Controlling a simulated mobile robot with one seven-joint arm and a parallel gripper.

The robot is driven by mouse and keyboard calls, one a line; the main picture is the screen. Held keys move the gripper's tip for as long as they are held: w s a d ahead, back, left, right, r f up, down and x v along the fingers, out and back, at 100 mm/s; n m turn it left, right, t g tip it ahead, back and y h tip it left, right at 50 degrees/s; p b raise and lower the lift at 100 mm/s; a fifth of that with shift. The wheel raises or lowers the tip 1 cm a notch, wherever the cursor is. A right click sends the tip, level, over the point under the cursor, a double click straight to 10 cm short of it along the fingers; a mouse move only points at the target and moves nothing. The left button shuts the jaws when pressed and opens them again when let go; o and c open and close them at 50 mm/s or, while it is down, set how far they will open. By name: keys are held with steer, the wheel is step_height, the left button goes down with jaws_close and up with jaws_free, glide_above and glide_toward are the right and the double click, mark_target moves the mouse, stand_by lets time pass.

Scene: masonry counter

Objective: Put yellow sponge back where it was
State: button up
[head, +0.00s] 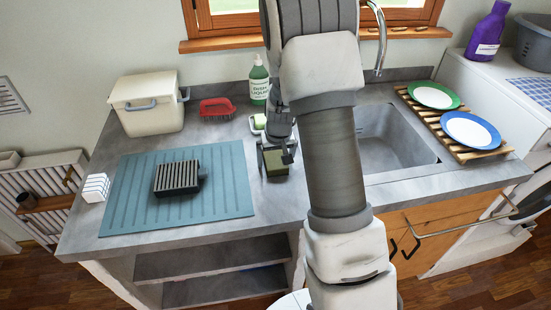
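A block with an olive-yellow face (271,165), which looks like the yellow sponge in shadow, is at my gripper (276,152) near the middle of the counter, left of the sink. The fingers appear to flank the block, but they are small and dark, so I cannot tell whether they grip it. I also cannot tell whether the block touches the counter. A small white dish (251,128) with a yellow-green piece (261,121) in it stands just behind, partly hidden by my gripper.
A blue-grey mat (130,212) holds a dark ribbed rack (177,178). Beside it is a white, blue-striped block (95,188). A red brush (216,108), a cream bin (147,104) and a green soap bottle (259,82) stand behind. The sink (398,140) and a plate rack (482,153) are right.

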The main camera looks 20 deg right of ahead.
steer(key=shift+r+p, duration=0.3)
steer(key=d+v, duration=0.1)
steer(key=v, duration=1.1)
steer(key=s+a+r+n+t, duration=0.1)
steer(key=s+a+r, duration=0.7)
steer(key=s+r, duration=0.4)
steer(key=s+a+r, duration=0.1)
steer(key=s, duration=0.4)
steer(key=s+a+r+n+t, duration=0.1)
steer(key=s+r, duration=0.1)
steer(key=s, duration=0.4)
steer(key=shift+s+a+y, duration=0.3)
steer(key=shift+a, duration=0.1)
